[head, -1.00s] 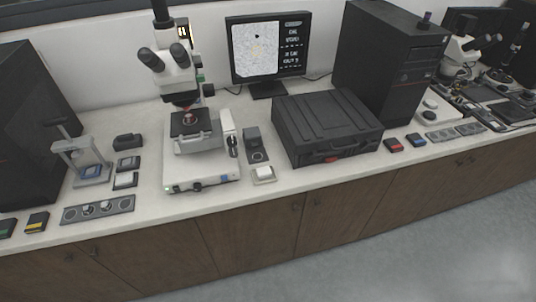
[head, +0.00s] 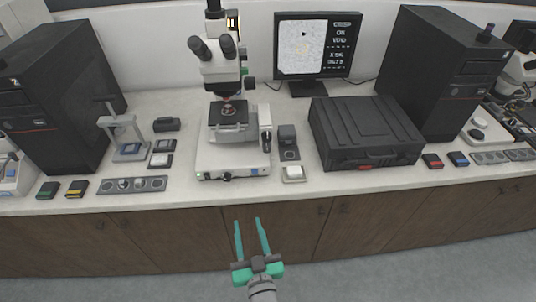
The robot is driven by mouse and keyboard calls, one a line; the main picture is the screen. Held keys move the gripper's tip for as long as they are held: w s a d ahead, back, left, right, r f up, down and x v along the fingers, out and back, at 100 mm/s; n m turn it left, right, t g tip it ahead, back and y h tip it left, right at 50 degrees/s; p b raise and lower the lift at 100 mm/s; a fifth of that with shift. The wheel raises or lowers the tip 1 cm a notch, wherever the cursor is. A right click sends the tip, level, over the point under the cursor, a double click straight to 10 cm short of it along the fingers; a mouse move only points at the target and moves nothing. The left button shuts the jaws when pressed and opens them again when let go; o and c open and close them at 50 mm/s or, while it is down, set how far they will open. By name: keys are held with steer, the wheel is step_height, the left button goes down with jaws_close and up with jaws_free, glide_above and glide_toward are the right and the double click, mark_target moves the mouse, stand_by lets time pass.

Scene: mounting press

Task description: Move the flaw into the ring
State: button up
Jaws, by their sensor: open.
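A monitor (head: 301,48) at the back shows a pale speckled picture with a small dark mark in its upper part; text stands beside it. A ring on the screen is too small to make out. A white microscope (head: 233,158) with black eyepieces stands left of the monitor, with a dark stage (head: 229,116) under its lens. My gripper (head: 248,222), with teal fingers, is open and empty. It is in front of the counter, low in the view, apart from the microscope.
A black case (head: 365,130) lies right of the microscope, before a black tower (head: 445,75). A small press (head: 127,135) and a grey tray of round pieces (head: 133,185) are at the left. The counter's front strip (head: 225,199) is clear.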

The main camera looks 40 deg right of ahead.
mark_target(267, 150)
steer(key=w+d+r+m+h, duration=0.2)
steer(key=w+d+r, duration=0.15)
steer(key=d, duration=0.25)
steer(key=w+d+r+m+h, duration=0.1)
steer(key=w+d+r, duration=0.1)
steer(key=d+r, duration=0.3)
steer(key=shift+g, duration=0.4)
steer(key=x, duration=0.7)
steer(key=f+x, duration=0.1)
steer(key=x, duration=0.3)
steer(key=shift+s+d, duration=0.15)
steer(key=shift+d, duration=0.15)
jaws_close()
steer(key=shift+n, duration=0.3)
steer(key=n, duration=0.4)
steer(key=shift+n, duration=2.5)
